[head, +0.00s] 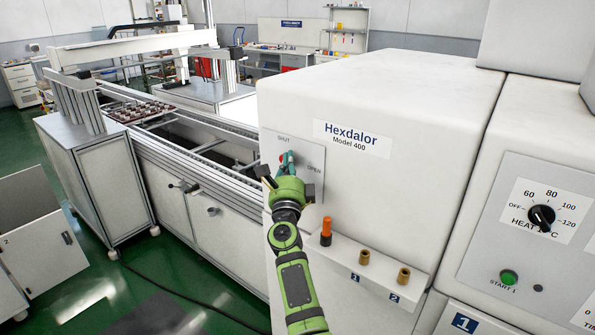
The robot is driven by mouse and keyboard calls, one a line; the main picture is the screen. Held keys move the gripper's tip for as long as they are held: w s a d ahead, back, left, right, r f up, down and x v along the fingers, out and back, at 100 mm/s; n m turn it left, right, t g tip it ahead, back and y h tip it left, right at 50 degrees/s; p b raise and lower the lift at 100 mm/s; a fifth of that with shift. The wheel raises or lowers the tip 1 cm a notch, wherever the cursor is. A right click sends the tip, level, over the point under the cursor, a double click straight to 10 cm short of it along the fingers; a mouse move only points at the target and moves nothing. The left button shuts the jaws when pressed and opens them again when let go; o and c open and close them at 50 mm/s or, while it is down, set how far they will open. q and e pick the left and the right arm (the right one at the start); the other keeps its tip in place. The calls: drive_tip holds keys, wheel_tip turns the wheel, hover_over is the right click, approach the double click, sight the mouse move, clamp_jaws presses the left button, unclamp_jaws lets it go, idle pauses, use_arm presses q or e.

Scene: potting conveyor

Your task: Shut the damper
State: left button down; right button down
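The damper plate (311,154) is on the side of the white Hexdalor machine, with SHUT marked at its upper left and OPEN at its right. I cannot tell whether the fingertips grip the handle. My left gripper is out of view.
Below the plate, a ledge (378,264) carries an orange-topped peg (326,231) and two brass-coloured pegs. A heater panel (535,240) with a dial is at the right. A conveyor (205,160) runs along the machine's left.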

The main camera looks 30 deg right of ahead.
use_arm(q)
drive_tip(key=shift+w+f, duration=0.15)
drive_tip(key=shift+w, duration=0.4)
use_arm(e)
drive_tip(key=shift+w+a+r, duration=0.2)
drive_tip(key=shift+w+r, duration=0.1)
drive_tip(key=shift+w, duration=0.55)
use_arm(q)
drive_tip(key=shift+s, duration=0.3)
use_arm(e)
drive_tip(key=shift+r, duration=0.1)
drive_tip(key=shift+a, duration=0.1)
idle(0.3)
